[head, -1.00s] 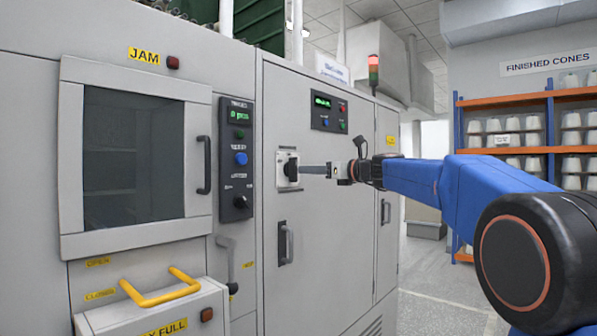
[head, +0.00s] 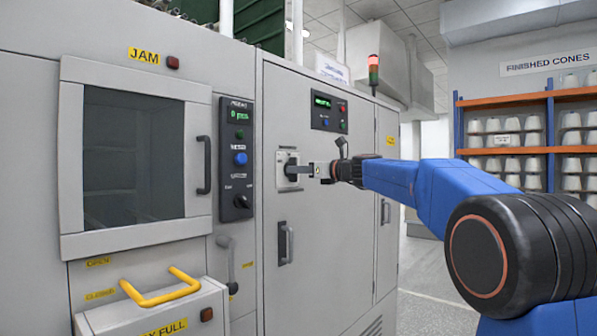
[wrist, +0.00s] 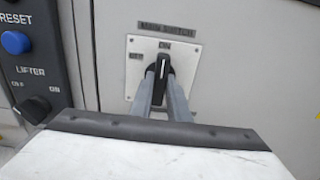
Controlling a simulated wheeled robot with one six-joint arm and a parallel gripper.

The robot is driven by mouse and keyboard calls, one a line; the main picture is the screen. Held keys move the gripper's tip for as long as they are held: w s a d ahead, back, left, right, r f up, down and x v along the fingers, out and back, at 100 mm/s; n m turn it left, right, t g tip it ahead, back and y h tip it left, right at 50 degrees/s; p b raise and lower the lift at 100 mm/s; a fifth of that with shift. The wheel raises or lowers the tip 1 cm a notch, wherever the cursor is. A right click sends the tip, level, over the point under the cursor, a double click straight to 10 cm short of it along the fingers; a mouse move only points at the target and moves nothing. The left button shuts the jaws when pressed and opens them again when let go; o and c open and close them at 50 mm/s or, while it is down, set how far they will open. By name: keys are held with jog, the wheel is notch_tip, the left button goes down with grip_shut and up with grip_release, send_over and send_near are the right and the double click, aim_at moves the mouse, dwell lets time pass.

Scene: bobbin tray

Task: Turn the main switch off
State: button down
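The main switch (wrist: 163,68) is a black rotary knob on a white square plate (wrist: 188,60) on the grey cabinet front. Its handle stands upright with its white mark toward ON; OFF is labelled on the left. In the head view the switch plate (head: 281,163) is left of my gripper (head: 300,170). In the wrist view my gripper (wrist: 162,82) has its two fingers apart, one on each side of the knob handle. I cannot see clearly whether either finger touches the handle. The lower part of the knob is partly hidden by the fingers.
A control panel (head: 236,160) with buttons and a lifter knob (wrist: 32,109) is left of the switch. A black door handle (head: 285,243) is below it. A yellow handle (head: 160,288) sticks out at the lower left. Open floor (head: 425,270) lies right of the cabinet.

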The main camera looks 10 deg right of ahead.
jog(key=shift+n, duration=8.9)
jog(key=c, duration=1.7)
grip_release()
jog(key=shift+s, duration=0.1)
